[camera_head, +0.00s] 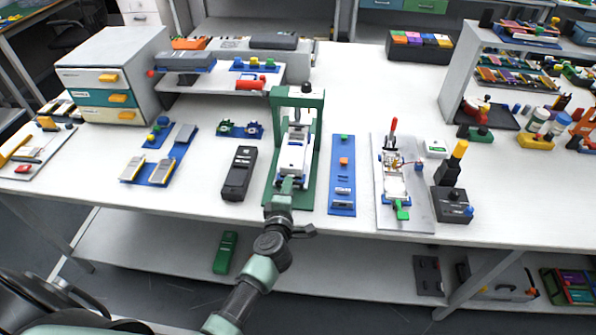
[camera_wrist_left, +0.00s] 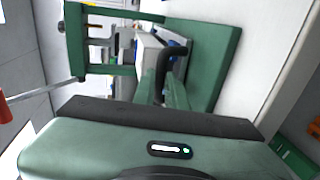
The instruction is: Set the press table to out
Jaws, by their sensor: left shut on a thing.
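The press is a green frame (camera_head: 316,110) on a green base plate (camera_head: 305,198), near the middle of the bench. Its pale sliding table (camera_head: 293,157) lies between and in front of the posts, towards the front of the base. My left gripper (camera_head: 287,186) is at the table's front end, shut on its handle. In the left wrist view, the gripper fingers (camera_wrist_left: 163,88) close by a dark curved handle (camera_wrist_left: 176,62); the green frame (camera_wrist_left: 75,40) stands beyond. The fingers partly hide the grip. My right gripper is in neither view.
A black device (camera_head: 239,173) lies left of the press and a blue strip (camera_head: 342,180) lies right of it. A white board with a red lever (camera_head: 393,128) is further right. A drawer box (camera_head: 112,75) stands at left.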

